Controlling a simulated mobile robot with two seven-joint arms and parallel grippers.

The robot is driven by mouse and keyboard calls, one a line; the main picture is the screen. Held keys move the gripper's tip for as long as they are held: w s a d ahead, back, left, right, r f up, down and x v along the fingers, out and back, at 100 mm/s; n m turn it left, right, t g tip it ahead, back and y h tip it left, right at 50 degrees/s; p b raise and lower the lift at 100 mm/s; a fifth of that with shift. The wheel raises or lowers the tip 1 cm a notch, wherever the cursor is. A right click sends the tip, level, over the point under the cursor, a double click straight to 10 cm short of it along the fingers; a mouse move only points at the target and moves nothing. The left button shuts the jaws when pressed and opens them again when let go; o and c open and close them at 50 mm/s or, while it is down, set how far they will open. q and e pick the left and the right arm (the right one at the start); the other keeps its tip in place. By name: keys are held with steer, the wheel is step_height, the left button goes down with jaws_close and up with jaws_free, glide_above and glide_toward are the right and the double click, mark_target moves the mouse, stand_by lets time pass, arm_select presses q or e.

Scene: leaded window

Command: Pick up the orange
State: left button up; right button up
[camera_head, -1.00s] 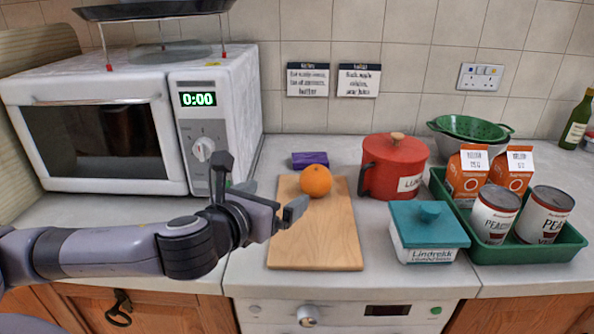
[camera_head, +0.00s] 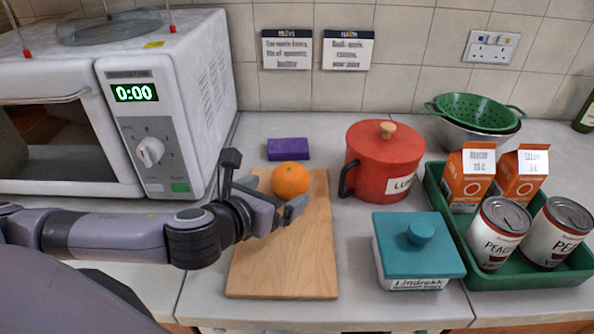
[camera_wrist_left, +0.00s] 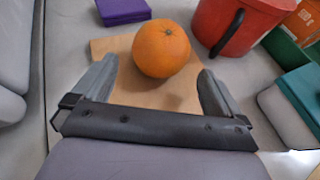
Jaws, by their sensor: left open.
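The orange (camera_head: 290,180) sits near the far end of the wooden board (camera_head: 285,255). My left gripper (camera_head: 270,203) is open, just in front of the orange and over the board. In the left wrist view the orange (camera_wrist_left: 161,48) lies ahead of and between the two spread fingers (camera_wrist_left: 158,88), with nothing held. The fingers do not appear to touch it. My right gripper is in neither current view.
A purple block (camera_head: 288,149) lies behind the board. A red lidded pot (camera_head: 385,165) and a teal-lidded box (camera_head: 418,246) stand to the right, beside a green tray (camera_head: 535,279) with cans and cartons. A microwave (camera_head: 150,110) stands at the left.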

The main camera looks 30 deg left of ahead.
mark_target(290, 181)
arm_select(q)
steer(key=shift+r+x, duration=0.15)
steer(key=shift+x, duration=1.45)
steer(key=shift+r+x, duration=0.15)
steer(key=shift+x, duration=1.45)
steer(key=shift+w, duration=0.15)
steer(key=c, duration=1.1)
